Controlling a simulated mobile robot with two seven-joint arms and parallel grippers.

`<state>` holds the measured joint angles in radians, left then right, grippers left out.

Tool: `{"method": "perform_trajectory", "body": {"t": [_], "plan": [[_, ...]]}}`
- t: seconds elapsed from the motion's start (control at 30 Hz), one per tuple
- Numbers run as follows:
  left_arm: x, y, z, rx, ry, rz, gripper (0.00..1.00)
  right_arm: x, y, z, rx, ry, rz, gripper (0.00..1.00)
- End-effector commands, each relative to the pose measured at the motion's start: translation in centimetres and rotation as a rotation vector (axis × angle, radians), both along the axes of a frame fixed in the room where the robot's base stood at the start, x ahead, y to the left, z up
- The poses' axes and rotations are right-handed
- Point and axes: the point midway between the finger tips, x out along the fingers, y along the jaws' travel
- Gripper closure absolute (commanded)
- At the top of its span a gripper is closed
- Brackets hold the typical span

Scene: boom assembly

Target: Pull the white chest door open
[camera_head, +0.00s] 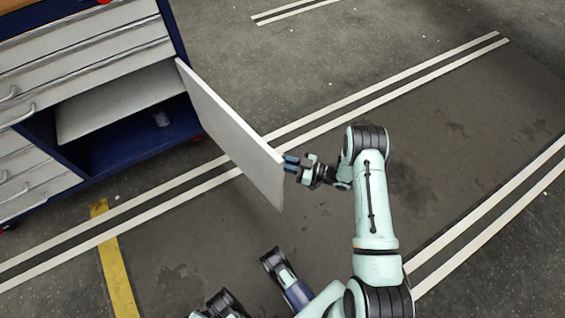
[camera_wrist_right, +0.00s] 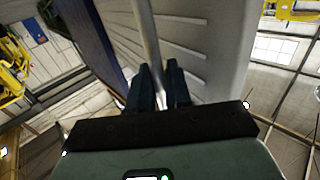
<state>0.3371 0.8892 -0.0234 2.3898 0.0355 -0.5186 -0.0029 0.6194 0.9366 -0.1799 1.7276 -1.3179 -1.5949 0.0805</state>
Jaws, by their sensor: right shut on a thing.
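The white chest door (camera_head: 232,130) stands swung out from the blue chest (camera_head: 130,147), hinged at the right side of an open compartment. My right gripper (camera_head: 291,163) is at the door's free end, on its right side in the head view. In the right wrist view my right gripper (camera_wrist_right: 160,88) is shut on a thin pale bar (camera_wrist_right: 148,45) of the door. I cannot tell whether this is its edge or a handle. My left gripper is not clearly shown.
Grey drawers (camera_head: 85,55) with handles are on the chest above and left of the opening. A pale shelf (camera_head: 115,105) is inside the compartment.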

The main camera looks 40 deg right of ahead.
Motion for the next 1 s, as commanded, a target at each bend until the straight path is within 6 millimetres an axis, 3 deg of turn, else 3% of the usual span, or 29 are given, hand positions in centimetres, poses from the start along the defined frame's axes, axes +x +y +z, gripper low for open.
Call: {"method": "perform_trajectory", "body": {"t": [0.27,0.3,0.33,0.37,0.73,1.0], "plan": [[0.0,0.0,0.0,0.0,0.0,0.0,0.57,0.0,0.0,-0.1,-0.001,0.002,0.0,1.0],[0.0,0.0,0.0,0.0,0.0,0.0,0.57,0.0,0.0,-0.1,-0.001,0.002,0.0,0.78],[0.0,0.0,0.0,0.0,0.0,0.0,0.57,0.0,0.0,-0.1,-0.001,0.002,0.0,0.69],[0.0,0.0,0.0,0.0,0.0,0.0,0.57,0.0,0.0,-0.1,-0.001,0.002,0.0,0.66],[0.2,0.0,0.2,0.0,-0.006,-0.001,0.57,-0.5,-0.4,0.0,0.0,0.001,-0.002,0.66],[2.0,-0.3,1.9,0.002,-0.067,-0.006,0.57,-4.7,-3.3,0.1,-0.001,0.003,-0.005,0.66]]}}
